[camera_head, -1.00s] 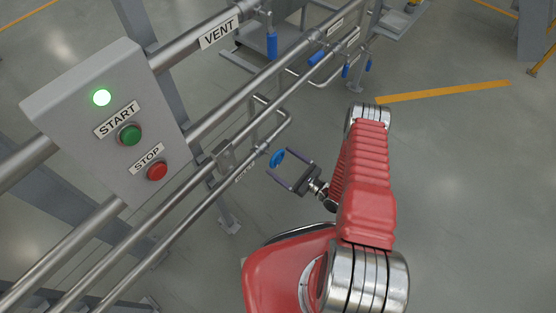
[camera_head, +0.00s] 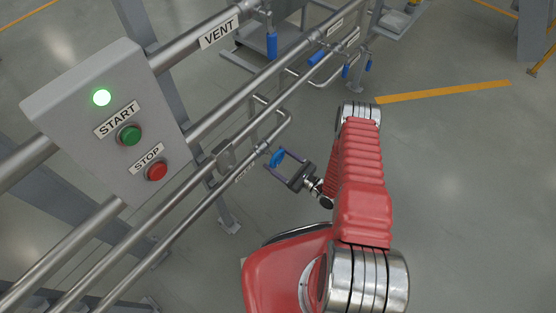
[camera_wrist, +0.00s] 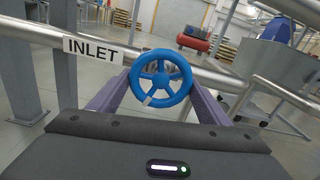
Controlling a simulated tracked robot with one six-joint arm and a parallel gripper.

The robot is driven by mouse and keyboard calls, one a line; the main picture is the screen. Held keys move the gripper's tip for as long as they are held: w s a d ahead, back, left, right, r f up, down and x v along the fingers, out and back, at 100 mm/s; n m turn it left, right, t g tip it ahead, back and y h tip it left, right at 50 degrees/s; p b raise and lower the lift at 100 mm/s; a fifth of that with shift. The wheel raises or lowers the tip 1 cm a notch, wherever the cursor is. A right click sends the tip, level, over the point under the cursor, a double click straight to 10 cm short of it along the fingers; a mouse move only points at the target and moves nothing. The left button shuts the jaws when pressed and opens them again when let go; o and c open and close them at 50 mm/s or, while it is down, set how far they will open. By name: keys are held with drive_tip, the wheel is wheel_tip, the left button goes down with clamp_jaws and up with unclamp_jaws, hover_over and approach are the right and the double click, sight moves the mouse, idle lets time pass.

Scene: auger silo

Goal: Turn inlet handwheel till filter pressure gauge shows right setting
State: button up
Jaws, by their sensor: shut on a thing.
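In the head view my gripper (camera_head: 279,160) reaches left from the red arm to the wheel. An INLET label (camera_wrist: 92,50) is on the pipe left of the wheel. No filter pressure gauge can be made out.
A grey box with a lit green lamp, a green START button (camera_head: 130,134) and a red STOP button (camera_head: 157,171) stands at left. Steel pipes run diagonally, one with a VENT label (camera_head: 218,32). Blue-handled fittings (camera_head: 272,45) sit farther back.

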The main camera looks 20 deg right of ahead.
drive_tip(key=c, duration=0.3)
